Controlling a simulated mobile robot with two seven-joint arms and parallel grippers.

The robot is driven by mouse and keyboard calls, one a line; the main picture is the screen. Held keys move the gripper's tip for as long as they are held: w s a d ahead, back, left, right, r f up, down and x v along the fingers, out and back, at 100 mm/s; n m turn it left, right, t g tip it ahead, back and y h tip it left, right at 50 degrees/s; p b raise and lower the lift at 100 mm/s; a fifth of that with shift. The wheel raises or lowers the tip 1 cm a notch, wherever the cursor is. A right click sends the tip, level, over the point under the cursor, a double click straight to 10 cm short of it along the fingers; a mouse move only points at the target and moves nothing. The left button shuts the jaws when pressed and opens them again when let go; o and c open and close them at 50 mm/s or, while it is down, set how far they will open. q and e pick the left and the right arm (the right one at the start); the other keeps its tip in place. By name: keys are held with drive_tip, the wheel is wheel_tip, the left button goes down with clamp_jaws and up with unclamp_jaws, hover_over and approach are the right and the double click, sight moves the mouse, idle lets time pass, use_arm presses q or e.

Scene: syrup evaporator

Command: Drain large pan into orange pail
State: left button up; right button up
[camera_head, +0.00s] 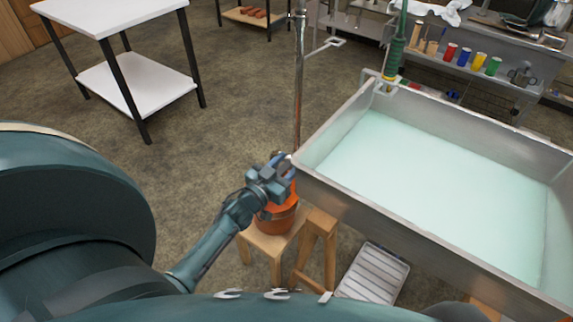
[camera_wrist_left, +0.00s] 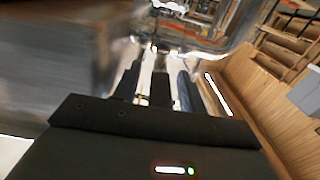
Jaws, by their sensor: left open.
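The large pan (camera_head: 400,220) is a wide metal tray of pale, milky-green liquid on the right of the head view. The orange pail (camera_head: 275,219) stands on a wooden stool just below the pan's near left corner. My left gripper (camera_head: 286,166) is over the pail, close beside that corner; its arm and hand hide the pail's top. In the left wrist view my left gripper (camera_wrist_left: 160,82) is open, with shiny metal ahead of the fingers. I cannot tell whether it touches this metal. A drain valve cannot be made out. My right gripper is not in view.
The wooden stool (camera_head: 262,243) sits beside another wooden stand. A slatted metal tray (camera_head: 373,274) lies below the pan. A vertical metal pipe (camera_head: 298,75) rises behind my gripper. A white table (camera_head: 110,14) stands back left, with free floor between.

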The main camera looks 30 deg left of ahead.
use_arm(q)
clamp_jaws()
idle(0.4)
